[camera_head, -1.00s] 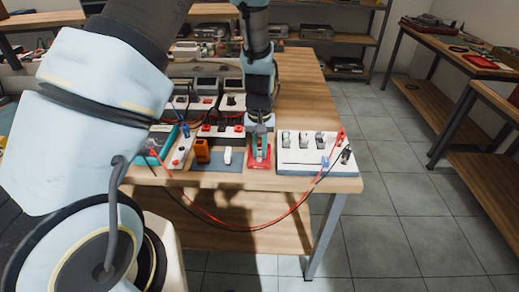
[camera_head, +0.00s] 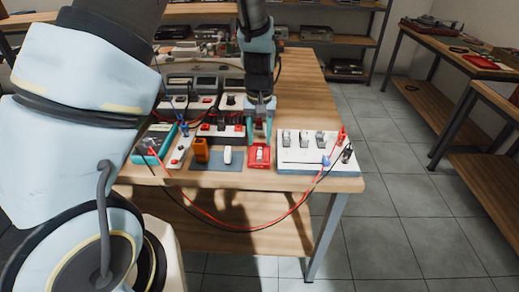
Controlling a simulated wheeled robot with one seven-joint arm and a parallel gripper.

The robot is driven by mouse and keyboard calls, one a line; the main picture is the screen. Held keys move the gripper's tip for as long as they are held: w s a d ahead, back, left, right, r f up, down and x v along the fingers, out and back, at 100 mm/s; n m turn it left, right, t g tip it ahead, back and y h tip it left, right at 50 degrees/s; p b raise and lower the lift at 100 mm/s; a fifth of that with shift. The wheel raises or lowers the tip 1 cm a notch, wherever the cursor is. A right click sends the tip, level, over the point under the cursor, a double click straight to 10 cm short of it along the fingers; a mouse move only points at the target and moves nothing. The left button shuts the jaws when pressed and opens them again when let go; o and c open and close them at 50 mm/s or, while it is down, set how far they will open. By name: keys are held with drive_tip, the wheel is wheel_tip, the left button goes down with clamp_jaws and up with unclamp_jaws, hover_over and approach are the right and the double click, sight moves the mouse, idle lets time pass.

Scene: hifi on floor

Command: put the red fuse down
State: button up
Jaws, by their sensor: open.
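My gripper (camera_head: 259,132) is open, its teal fingers pointing down just above a small red mat (camera_head: 252,164) at the table's front. A small red-and-pale piece (camera_head: 260,153), which looks like the red fuse, stands on that mat below the fingertips. The fingers look apart from it, though the exact gap is hard to tell. Left of it, an orange block (camera_head: 201,150) and a white piece (camera_head: 227,155) stand on a grey-blue mat (camera_head: 229,168).
A white board (camera_head: 300,165) with several grey switches and clipped red and black leads sits to the right. A teal meter (camera_head: 154,143) is at left. Power strips and instruments (camera_head: 205,84) fill the space behind. Bare wood (camera_head: 305,95) lies behind the white board.

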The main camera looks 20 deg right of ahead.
sight(259, 154)
wheel_tip(259, 154, up, 7)
drive_tip(key=b, duration=0.1)
drive_tip(key=shift+r, duration=0.2)
drive_tip(key=s+a+r+n, duration=0.1)
drive_tip(key=a+n, duration=0.1)
drive_tip(key=a, duration=1.3)
drive_tip(key=s+a+r+n+t, duration=0.1)
drive_tip(key=s+a, duration=0.1)
drive_tip(key=a, duration=1.3)
drive_tip(key=shift+s+r+n+t, duration=0.25)
drive_tip(key=shift+n+t, duration=0.05)
drive_tip(key=shift+n, duration=0.1)
drive_tip(key=shift+o, duration=0.2)
